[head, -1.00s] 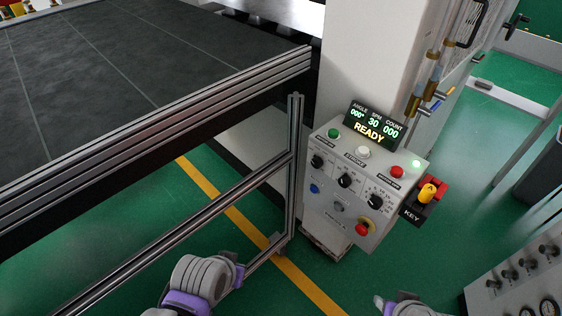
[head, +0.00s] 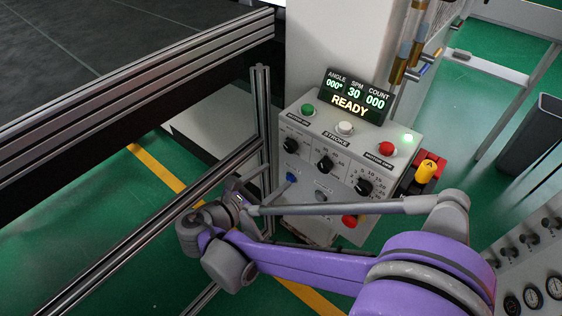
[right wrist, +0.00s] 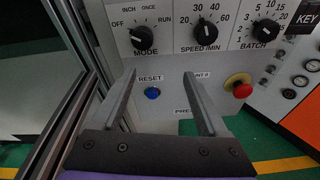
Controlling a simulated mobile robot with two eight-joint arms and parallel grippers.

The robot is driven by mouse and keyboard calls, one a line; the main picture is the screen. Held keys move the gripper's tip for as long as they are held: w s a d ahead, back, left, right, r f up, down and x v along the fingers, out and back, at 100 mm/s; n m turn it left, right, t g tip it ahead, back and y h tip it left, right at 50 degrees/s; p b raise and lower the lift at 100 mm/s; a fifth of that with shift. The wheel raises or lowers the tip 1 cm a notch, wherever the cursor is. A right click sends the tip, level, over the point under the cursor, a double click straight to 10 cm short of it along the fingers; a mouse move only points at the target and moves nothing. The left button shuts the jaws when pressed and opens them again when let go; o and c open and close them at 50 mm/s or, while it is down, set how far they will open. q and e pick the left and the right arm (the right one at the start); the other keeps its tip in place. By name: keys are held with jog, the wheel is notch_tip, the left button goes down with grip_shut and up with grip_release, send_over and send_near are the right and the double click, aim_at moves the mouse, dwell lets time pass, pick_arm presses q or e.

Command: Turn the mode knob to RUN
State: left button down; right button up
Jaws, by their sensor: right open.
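The mode knob (right wrist: 142,38) is black and round, at the upper left of the grey control panel (right wrist: 230,55) in the right wrist view. OFF, INCH, ONCE and RUN are printed around it. Its pale pointer mark seems to face the left, OFF side, but is too small to be sure. The knob (head: 291,145) also shows in the head view. My right gripper (right wrist: 158,76) is open and empty, its fingers below the knob, either side of the blue RESET button (right wrist: 152,93) in the picture. No contact is visible. My left gripper is not in view.
The SPEED knob (right wrist: 207,36) and BATCH knob (right wrist: 265,33) sit to the right. A red emergency button (right wrist: 238,86) is lower right. A metal frame post (head: 262,125) stands close on the left.

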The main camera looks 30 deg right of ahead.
aim_at(288, 149)
jog(key=w+d, duration=0.2)
jog(key=w+d+n+h, duration=0.1)
jog(key=d, duration=0.1)
jog(key=w+d+r+n+t+h+b, duration=0.1)
jog(key=w+d, duration=0.1)
jog(key=shift+w+d, duration=0.35)
jog(key=shift+d, duration=0.05)
grip_shut()
dwell(0.5)
